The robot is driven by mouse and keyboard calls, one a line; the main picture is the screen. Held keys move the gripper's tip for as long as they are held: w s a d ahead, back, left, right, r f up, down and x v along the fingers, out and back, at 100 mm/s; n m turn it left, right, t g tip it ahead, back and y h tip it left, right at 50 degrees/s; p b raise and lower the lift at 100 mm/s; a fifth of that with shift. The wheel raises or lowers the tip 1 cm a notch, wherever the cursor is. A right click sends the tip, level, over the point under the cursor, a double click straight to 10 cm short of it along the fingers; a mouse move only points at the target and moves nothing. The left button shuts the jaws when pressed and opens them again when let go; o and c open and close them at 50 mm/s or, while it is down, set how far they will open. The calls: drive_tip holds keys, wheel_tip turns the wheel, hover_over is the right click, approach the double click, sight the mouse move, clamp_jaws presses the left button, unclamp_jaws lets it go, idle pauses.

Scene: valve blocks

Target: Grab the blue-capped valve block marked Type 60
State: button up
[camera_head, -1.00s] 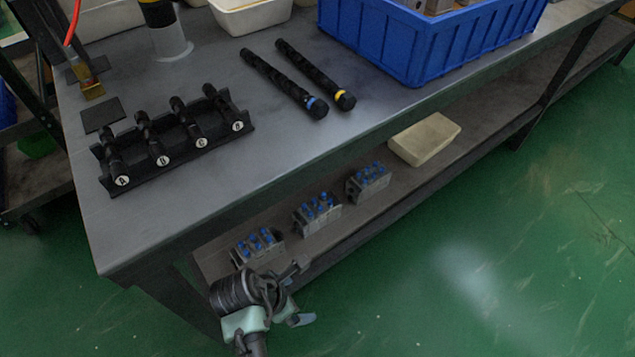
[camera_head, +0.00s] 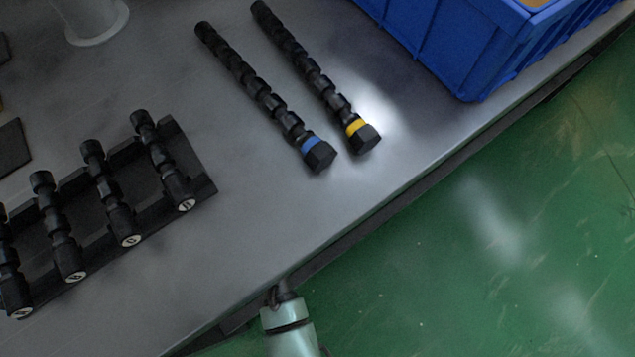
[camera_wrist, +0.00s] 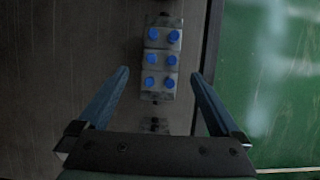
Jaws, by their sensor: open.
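One grey valve block (camera_wrist: 161,60) with several blue caps shows in the wrist view, on the dark lower shelf. No Type marking on it is readable. My gripper (camera_wrist: 160,84) is open, with one finger on each side of the block's near end in the picture. I cannot tell how far it is above the block. Nothing is between the fingers that looks gripped. In the head view the valve blocks are hidden beneath the tabletop, and only part of my arm shows at the bottom edge.
The shelf's edge (camera_wrist: 208,60) runs along the right, with green floor (camera_wrist: 270,70) beyond. Above is the grey tabletop (camera_head: 240,225) with a black rack (camera_head: 200,170) of rods, two loose black rods (camera_head: 265,95) and a blue crate (camera_head: 440,50).

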drive_tip(key=b+x, duration=0.4)
drive_tip(key=x, duration=0.3)
drive_tip(key=shift+d+f+b, duration=0.15)
drive_tip(key=shift+f+b, duration=0.1)
drive_tip(key=shift+b, duration=0.05)
drive_tip(key=shift+r, duration=0.1)
clamp_jaws()
drive_tip(key=shift+w+r, duration=0.1)
drive_tip(key=shift+r, duration=0.05)
